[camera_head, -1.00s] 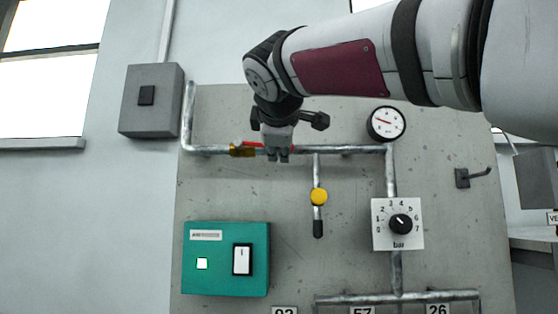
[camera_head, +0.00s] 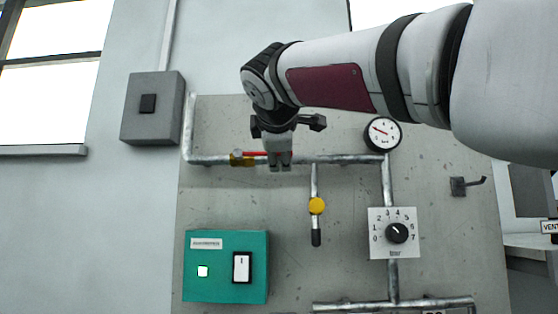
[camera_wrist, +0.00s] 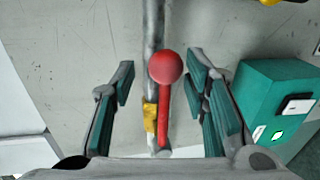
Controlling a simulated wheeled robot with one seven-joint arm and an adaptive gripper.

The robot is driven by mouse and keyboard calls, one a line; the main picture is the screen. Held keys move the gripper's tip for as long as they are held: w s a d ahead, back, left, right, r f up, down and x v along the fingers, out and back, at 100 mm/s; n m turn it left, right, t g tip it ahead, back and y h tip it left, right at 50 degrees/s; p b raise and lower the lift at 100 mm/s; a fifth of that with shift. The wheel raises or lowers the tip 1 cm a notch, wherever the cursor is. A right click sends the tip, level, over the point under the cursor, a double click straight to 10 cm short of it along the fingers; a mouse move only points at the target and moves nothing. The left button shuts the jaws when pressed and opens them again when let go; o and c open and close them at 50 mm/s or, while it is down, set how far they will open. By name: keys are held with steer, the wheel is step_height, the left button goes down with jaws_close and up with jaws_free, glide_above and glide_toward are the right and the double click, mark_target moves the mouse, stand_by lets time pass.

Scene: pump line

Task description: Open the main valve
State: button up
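The valve has a brass body (camera_head: 241,160) on the horizontal pipe and a red lever (camera_head: 253,154) lying along that pipe. In the wrist view the red lever (camera_wrist: 164,110), with a round red ball end (camera_wrist: 165,67), stands between my fingers, in line with the pipe and beside the brass body (camera_wrist: 150,117). My gripper (camera_head: 280,167) is in front of the pipe, at the lever's right end, and hides part of both. In the wrist view its two teal-padded fingers are wide apart, with visible gaps on both sides of the lever.
A gauge (camera_head: 382,134), a pressure dial (camera_head: 396,233), a green switch box (camera_head: 226,267) and a hook (camera_head: 467,186) are on the panel. A grey box (camera_head: 152,107) is on the wall.

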steer(key=shift+a, duration=0.1)
steer(key=s+r, duration=0.2)
steer(key=s, duration=0.9)
steer(key=shift+s+a, duration=0.2)
steer(key=shift+s, duration=0.15)
steer(key=s+d+f+m+g+b, duration=0.2)
steer(key=d+f+m+g, duration=0.3)
steer(key=f, duration=0.8)
steer(key=s+d+f+m+h+b, duration=0.15)
steer(key=d+f+m, duration=0.4)
steer(key=f, duration=0.75)
steer(key=s+d+f+m+g+b, duration=0.25)
steer(key=d+f, duration=0.45)
steer(key=f, duration=0.7)
steer(key=s+d+f+m+g+y, duration=0.1)
steer(key=s+f+m, duration=0.1)
steer(key=f, duration=0.4)
steer(key=s+d+f+m+g+y+b, duration=0.1)
steer(key=s+f+m, duration=0.1)
steer(key=s+f, duration=0.2)
step_height(320, 180, down, 3)
steer(key=shift+s+r+m+g, duration=0.2)
steer(key=shift+m+g, duration=0.15)
steer(key=shift+m, duration=0.05)
